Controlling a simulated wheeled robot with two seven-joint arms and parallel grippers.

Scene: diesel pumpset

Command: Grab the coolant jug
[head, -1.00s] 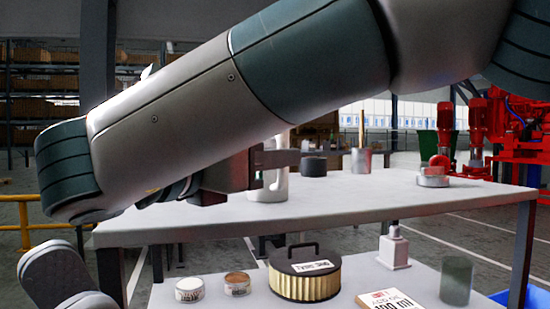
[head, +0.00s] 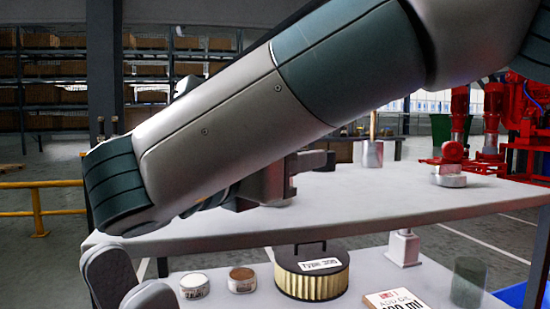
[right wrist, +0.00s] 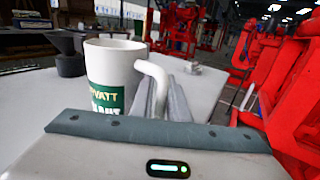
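The coolant jug (right wrist: 108,80) is a white cylinder with a green label and a white side handle. It stands upright in the right wrist view; its base is hidden behind my wrist. In the head view I cannot make out the jug behind my right arm. My right gripper (right wrist: 163,100) has its two grey fingers close together with the jug's handle between them, and looks shut on it. In the head view, the right gripper (head: 305,172) is over the table top, partly covered by my forearm.
The grey table (head: 390,205) carries a metal cup (head: 372,153) and a red-topped part (head: 450,170). A lower surface holds a ribbed filter (head: 312,282), two small tins, a white bottle (head: 404,248) and a grey cylinder (head: 469,280). A dark funnel-like object (right wrist: 68,55) stands behind the jug.

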